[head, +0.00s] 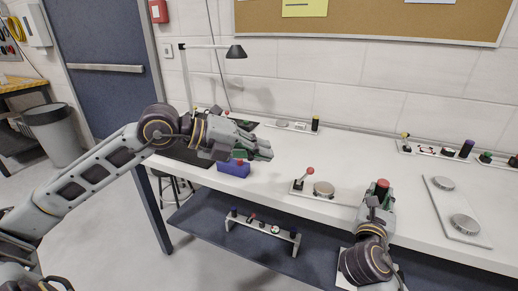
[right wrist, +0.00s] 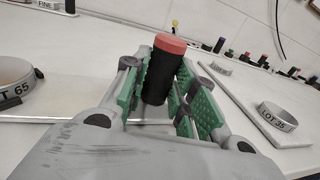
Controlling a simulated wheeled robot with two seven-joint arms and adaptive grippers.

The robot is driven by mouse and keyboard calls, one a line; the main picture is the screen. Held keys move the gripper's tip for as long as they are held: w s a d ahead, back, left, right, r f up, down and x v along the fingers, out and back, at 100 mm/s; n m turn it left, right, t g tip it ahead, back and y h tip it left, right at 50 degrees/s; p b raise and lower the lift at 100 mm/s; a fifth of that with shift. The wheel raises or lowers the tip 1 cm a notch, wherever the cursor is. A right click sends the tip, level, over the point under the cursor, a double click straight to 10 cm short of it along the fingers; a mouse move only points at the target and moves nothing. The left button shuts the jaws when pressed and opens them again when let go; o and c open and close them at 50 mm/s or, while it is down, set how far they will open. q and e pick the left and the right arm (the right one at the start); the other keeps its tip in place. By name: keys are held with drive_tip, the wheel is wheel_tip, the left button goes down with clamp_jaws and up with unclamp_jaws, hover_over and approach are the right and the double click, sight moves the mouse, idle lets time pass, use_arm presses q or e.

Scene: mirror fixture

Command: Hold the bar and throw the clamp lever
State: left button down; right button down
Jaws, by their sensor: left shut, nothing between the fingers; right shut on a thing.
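A pale plate (head: 337,197) in the middle of the table carries a round grey disc (head: 323,188) and a lever with a red knob (head: 309,170). The lever stands up, tilted to the right. My right gripper (head: 380,193) is shut around a black upright bar with a red top, which shows between the green finger pads in the right wrist view (right wrist: 161,72). In the head view its red top (head: 382,183) shows above the fingers. The bar's foot is hidden. My left gripper (head: 266,153) is shut and empty, left of the lever and apart from it.
A blue box (head: 233,169) sits below my left gripper near the front edge. A plate with two discs (head: 457,205) lies right of my right gripper. Strips with small parts (head: 291,125) line the wall. A lamp (head: 236,52) stands behind my left arm.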

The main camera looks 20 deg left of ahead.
idle(0.6)
drive_tip(key=c, duration=1.1)
unclamp_jaws()
drive_tip(key=shift+s, duration=0.1)
drive_tip(key=shift+s+a, duration=0.25)
drive_tip(key=shift+s, duration=1.7)
drive_tip(key=shift+s+a, duration=0.3)
drive_tip(key=shift+s, duration=1.65)
drive_tip(key=shift+s+a, duration=0.25)
drive_tip(key=shift+s, duration=1.7)
drive_tip(key=shift+s, duration=0.1)
